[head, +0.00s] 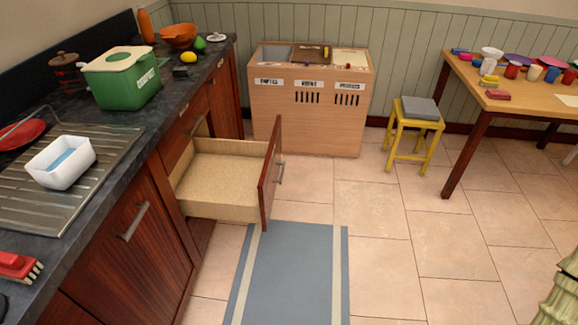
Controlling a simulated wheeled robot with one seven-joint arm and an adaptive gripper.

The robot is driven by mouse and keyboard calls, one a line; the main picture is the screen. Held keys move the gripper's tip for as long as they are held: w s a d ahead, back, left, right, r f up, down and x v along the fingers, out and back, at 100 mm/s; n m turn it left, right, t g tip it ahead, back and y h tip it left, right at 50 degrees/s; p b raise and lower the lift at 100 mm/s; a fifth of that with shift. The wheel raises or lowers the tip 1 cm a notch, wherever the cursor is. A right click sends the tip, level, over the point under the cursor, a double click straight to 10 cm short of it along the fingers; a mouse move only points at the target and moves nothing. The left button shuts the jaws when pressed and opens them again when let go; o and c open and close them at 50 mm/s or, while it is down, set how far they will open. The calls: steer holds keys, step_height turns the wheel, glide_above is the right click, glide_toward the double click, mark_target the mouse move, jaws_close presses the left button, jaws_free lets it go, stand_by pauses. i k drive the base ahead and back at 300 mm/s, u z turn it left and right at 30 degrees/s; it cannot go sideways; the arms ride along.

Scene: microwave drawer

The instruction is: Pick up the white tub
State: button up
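A white tub (61,172) stands upright on the ribbed metal drainer (90,144) at the left of the head view. It is an open rectangular tub, and something blue shows inside it or through it; I cannot tell which. My gripper is not in view, and nothing touches the tub that I can see.
A wooden drawer (222,166) stands open and empty below the counter. On the counter are a green bin (122,86), a red plate (22,133) and a red brush (19,267). A blue runner (290,275) lies on the floor. A yellow stool (414,128) stands farther right.

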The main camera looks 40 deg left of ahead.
mark_target(64, 162)
steer(key=u, duration=0.55)
steer(key=i, duration=0.9)
steer(key=u, duration=2.55)
